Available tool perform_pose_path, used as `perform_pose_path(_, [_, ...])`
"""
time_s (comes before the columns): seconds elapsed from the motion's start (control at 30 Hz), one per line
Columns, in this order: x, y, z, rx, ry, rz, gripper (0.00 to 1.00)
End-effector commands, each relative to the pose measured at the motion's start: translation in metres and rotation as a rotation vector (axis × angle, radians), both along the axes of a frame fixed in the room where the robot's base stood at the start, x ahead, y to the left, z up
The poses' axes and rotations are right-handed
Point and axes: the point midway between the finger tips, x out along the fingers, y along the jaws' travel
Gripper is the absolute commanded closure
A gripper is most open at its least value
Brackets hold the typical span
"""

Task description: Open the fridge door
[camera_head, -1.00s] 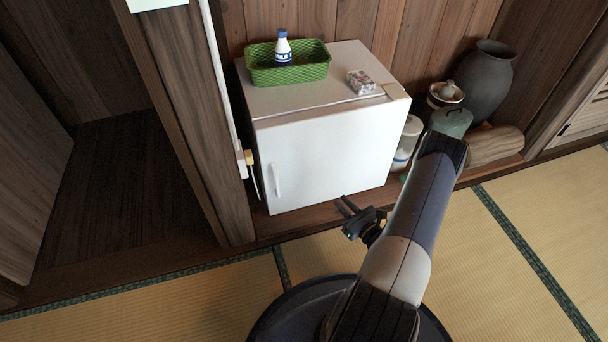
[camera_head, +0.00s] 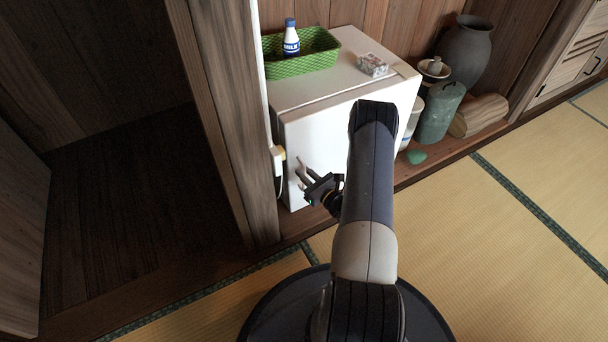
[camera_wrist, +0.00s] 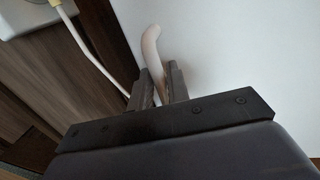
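The white fridge (camera_head: 318,132) stands against the wooden wall, its door shut as far as I can see. My arm covers part of its front. Its pale curved handle (camera_wrist: 152,48) is near the left side of the door. In the wrist view, my gripper (camera_wrist: 160,86) has its two dark fingers apart, one on each side of the handle. The handle's lower part is hidden behind the gripper. I cannot tell whether either finger touches it. In the head view, my gripper (camera_head: 303,176) is at the lower left of the fridge door.
A wooden post (camera_head: 230,110) and a white cord (camera_wrist: 92,55) are close on the left. Jars (camera_head: 437,112) stand to the right.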

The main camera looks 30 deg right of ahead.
Motion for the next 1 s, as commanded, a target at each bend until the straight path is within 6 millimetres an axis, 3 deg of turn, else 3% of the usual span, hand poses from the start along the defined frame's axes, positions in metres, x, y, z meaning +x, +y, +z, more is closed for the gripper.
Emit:
perform_pose_path(0.37, [0.0078, 0.002, 0.0004, 0.001, 0.0, 0.0, 0.83])
perform_pose_path(0.6, [0.0076, 0.0021, 0.0003, 0.001, 0.0, 0.0, 1.0])
perform_pose_path(1.0, [0.0073, 0.0022, 0.0002, 0.001, 0.0, 0.001, 1.0])
